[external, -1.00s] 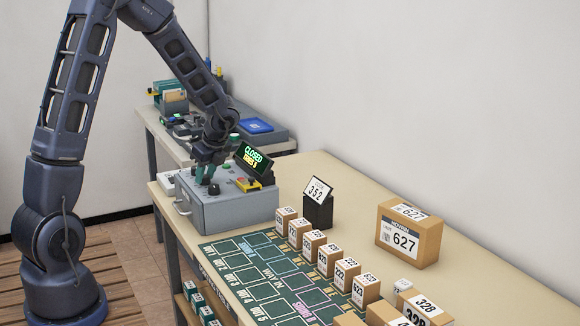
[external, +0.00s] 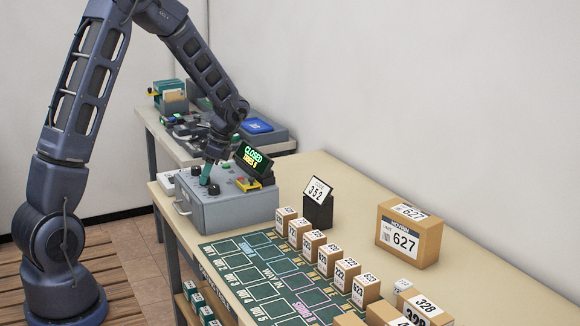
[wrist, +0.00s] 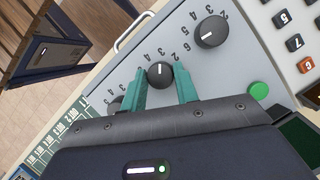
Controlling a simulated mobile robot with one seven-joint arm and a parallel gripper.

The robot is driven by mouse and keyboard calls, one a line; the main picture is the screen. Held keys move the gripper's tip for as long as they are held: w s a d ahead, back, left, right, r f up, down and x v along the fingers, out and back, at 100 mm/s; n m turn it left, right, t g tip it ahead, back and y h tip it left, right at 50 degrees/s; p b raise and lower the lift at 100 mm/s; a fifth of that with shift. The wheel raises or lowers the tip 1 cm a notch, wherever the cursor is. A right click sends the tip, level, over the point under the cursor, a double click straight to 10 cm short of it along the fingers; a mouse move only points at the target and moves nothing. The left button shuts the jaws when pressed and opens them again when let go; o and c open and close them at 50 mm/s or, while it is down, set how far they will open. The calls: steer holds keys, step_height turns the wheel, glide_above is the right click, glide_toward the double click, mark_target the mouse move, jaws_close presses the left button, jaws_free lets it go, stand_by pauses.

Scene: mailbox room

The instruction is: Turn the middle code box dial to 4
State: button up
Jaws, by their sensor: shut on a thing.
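The grey code box (external: 237,213) stands on the near bench, with a row of black dials on its sloped top. In the wrist view the middle dial (wrist: 160,75) sits between the teal fingertips of my gripper (wrist: 161,86), which is shut on it. Its white pointer line faces up in that view. Some of its printed digits are hidden by the fingers. Another dial (wrist: 211,31) is to the upper right, and a third (wrist: 116,103) is partly hidden at the lower left. In the external view my gripper (external: 206,174) is down at the box top.
A small display (external: 253,157) on the box reads CLOSED. A green button (wrist: 259,91) and a keypad (wrist: 294,43) lie right of the dials in the wrist view. Numbered cartons (external: 328,258) and a green sorting mat (external: 262,277) are nearer on the bench.

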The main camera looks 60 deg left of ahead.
steer(key=n+h, duration=0.1)
steer(key=n, duration=0.2)
steer(key=shift+w+a+n+g, duration=0.1)
steer(key=shift+n+g, duration=0.2)
steer(key=shift+n, duration=0.1)
steer(key=n+h, duration=0.2)
steer(key=n, duration=0.2)
steer(key=shift+a, duration=0.1)
steer(key=shift+n, duration=0.3)
steer(key=o, duration=1)
steer(key=v, duration=1)
steer(key=shift+w+a+r, duration=0.1)
steer(key=shift+w+r, duration=0.05)
steer(key=shift+r, duration=0.25)
